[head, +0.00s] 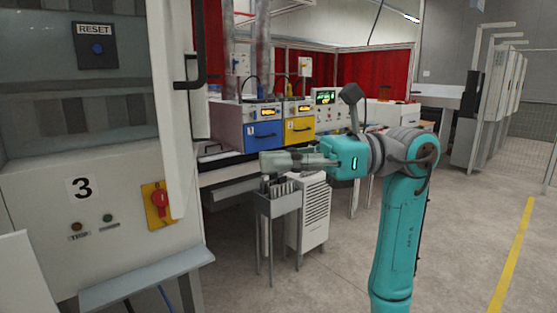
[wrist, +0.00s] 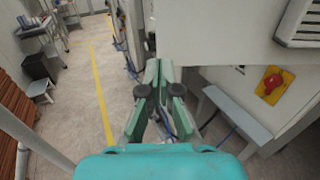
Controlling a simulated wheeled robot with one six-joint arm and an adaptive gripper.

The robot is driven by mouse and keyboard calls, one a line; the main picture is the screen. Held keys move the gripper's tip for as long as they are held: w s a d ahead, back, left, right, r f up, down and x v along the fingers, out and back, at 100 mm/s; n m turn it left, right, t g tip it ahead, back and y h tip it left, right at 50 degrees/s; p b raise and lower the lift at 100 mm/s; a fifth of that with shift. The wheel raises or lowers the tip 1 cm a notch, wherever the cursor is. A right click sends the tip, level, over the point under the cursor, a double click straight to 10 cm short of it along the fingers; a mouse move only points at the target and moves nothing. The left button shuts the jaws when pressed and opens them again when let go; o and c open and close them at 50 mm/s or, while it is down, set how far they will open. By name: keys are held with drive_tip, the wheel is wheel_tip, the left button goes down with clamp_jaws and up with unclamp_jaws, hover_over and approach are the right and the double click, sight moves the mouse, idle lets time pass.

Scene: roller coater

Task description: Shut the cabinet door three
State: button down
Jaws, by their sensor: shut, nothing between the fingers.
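A black handle (head: 193,72) is on the door. My gripper (head: 264,162) is to the right of the door, pointing left, with a visible gap in the picture. In the wrist view my gripper (wrist: 158,68) is shut and empty. A large white panel (wrist: 220,35), apparently the door, fills the upper middle there, close to the fingertips; contact cannot be told.
A red switch on a yellow plate (head: 158,203) and a grey ledge (head: 148,279) are on the cabinet front below the door. The floor at right is clear.

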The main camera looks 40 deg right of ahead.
sight(179, 169)
drive_tip(key=x, duration=1)
drive_tip(key=shift+w+a, duration=0.1)
drive_tip(key=shift+a, duration=0.15)
